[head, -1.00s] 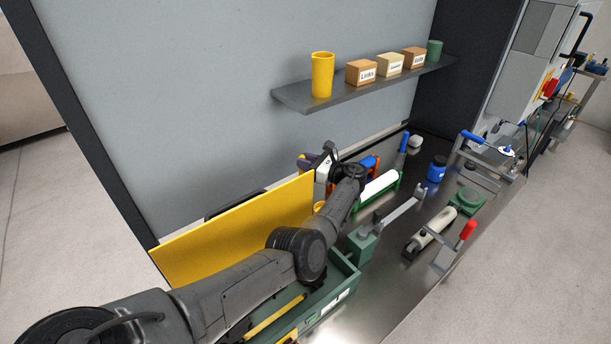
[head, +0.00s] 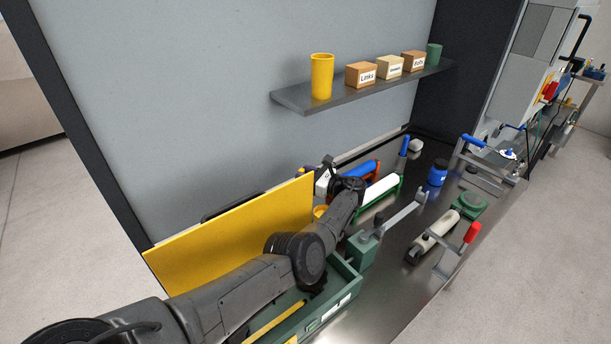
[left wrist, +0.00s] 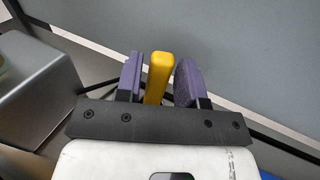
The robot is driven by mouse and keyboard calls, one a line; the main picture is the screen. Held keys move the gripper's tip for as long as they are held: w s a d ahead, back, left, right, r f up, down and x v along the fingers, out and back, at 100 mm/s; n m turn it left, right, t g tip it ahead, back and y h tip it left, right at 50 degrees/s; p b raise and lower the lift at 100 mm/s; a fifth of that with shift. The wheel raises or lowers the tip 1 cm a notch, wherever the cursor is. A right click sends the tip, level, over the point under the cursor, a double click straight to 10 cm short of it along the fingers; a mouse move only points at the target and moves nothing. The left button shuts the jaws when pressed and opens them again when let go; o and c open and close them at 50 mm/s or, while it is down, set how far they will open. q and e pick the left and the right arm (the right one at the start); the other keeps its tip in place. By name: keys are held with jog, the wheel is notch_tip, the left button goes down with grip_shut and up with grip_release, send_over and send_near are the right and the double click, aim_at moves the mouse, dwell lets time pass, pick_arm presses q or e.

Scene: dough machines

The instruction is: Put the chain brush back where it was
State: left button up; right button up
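A yellow handle (left wrist: 159,75) stands between the two purple finger pads of my left gripper (left wrist: 160,82) in the left wrist view. It looks like the chain brush's handle, but no bristles show. Narrow gaps show between the handle and the pads, so the gripper looks open around it. In the head view my left gripper (head: 322,184) is at the back of the bench, beyond the yellow panel and close to the wall. Its fingers are mostly hidden there behind its white body and my arm. My right gripper is not in view.
The yellow panel (head: 235,228) stands left of my arm, with a green tray (head: 342,298) below the arm. A shelf (head: 292,99) overhangs behind.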

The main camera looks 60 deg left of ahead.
pick_arm(q)
jog(key=shift+o, duration=0.9)
jog(key=shift+r, duration=0.1)
jog(key=shift+r+p, duration=0.2)
jog(key=shift+p, duration=0.1)
jog(key=b+v, duration=0.1)
jog(key=v, duration=0.3)
jog(key=shift+f, duration=0.15)
